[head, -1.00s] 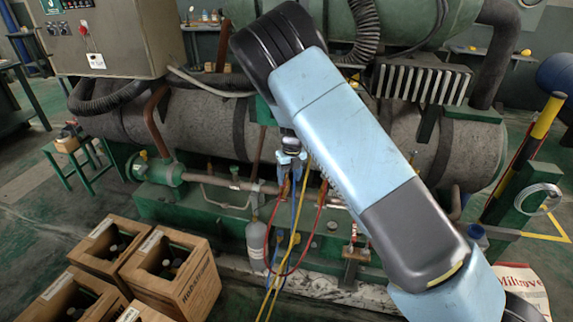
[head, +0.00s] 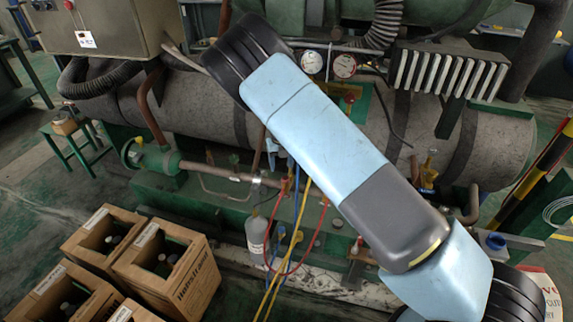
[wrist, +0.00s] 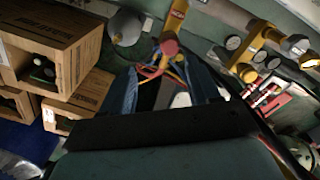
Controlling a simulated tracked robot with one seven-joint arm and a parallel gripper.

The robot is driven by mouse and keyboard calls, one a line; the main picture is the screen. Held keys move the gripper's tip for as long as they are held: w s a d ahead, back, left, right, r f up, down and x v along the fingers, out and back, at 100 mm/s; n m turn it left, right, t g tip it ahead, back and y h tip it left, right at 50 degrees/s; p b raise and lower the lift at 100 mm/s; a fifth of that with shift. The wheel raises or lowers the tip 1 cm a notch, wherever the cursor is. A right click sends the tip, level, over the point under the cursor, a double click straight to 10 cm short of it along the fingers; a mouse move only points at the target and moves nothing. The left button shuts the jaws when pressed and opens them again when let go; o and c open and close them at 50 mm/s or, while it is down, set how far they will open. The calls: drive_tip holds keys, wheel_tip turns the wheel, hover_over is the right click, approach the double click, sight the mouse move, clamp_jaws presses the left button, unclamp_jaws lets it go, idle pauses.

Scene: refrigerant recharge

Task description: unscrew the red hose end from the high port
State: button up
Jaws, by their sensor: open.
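In the wrist view, my gripper (wrist: 163,75) is open, its two dark blue fingers spread apart. A red knob-like part (wrist: 169,47) on a yellow fitting (wrist: 177,18) shows just beyond the fingertips. Thin red, yellow and blue hoses pass between and behind the fingers. I cannot tell which part is the red hose end, or whether a finger touches it. In the head view, the red hose (head: 316,232) hangs in a loop beside the yellow hose (head: 291,250). My blue arm hides the gripper and the high port there.
Two round gauges (head: 329,65) sit behind my arm. A grey bottle (head: 257,236) stands below the pipework. Wooden crates (head: 166,268) stand on the floor at lower left. The large grey tank (head: 205,110) runs across the back. A striped post (head: 528,175) stands at right.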

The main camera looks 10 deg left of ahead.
sight(285, 178)
drive_tip(key=shift+w+d+f, duration=0.15)
drive_tip(key=shift+d+f, duration=0.15)
drive_tip(key=shift+f, duration=0.1)
drive_tip(key=f, duration=0.5)
drive_tip(key=d+f, duration=0.1)
drive_tip(key=f, duration=0.1)
drive_tip(key=shift+w+f, duration=0.25)
drive_tip(key=shift+f, duration=0.05)
drive_tip(key=shift+s+a, duration=0.1)
drive_tip(key=shift+c, duration=0.3)
drive_tip(key=c, duration=1)
drive_tip(key=shift+c, duration=0.2)
